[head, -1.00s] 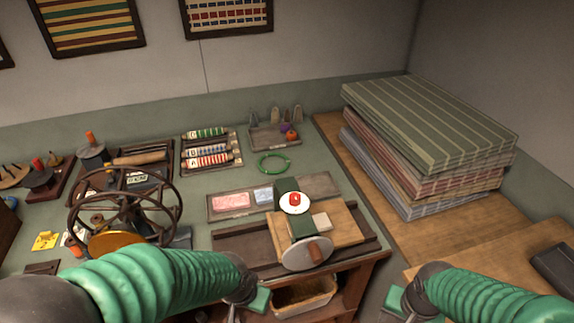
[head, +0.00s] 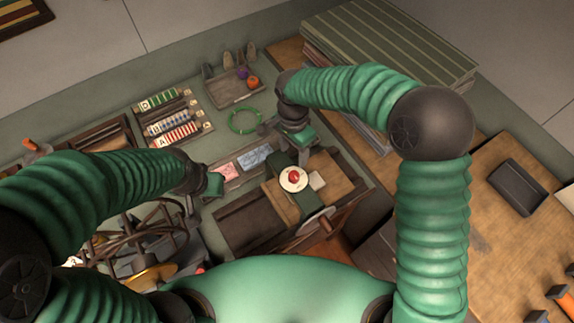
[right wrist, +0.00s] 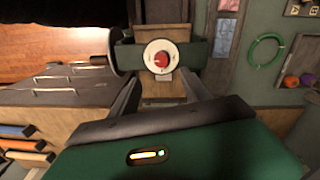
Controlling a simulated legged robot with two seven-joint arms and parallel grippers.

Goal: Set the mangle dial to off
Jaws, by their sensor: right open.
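The mangle dial (head: 293,179) is a white disc with a red knob on the green mangle body (head: 311,206). In the right wrist view the dial (right wrist: 160,57) faces the camera, and small marks ring the knob. Which mark the knob points to is too small to read. My right gripper (head: 285,147) is open and empty, just behind the dial in the head view. In the right wrist view its two fingers (right wrist: 160,80) stand apart below the dial, one on each side, without visible contact. My left gripper (head: 204,191) hangs left of the mangle; its fingers are unclear.
The mangle stands on a wooden board (head: 338,178). A green ring (head: 243,121), a tray (head: 232,90) with small items and striped rolls (head: 173,135) lie behind. A spoked wheel (head: 140,240) is at the left. Stacked striped cloths (head: 395,45) stand behind my right arm.

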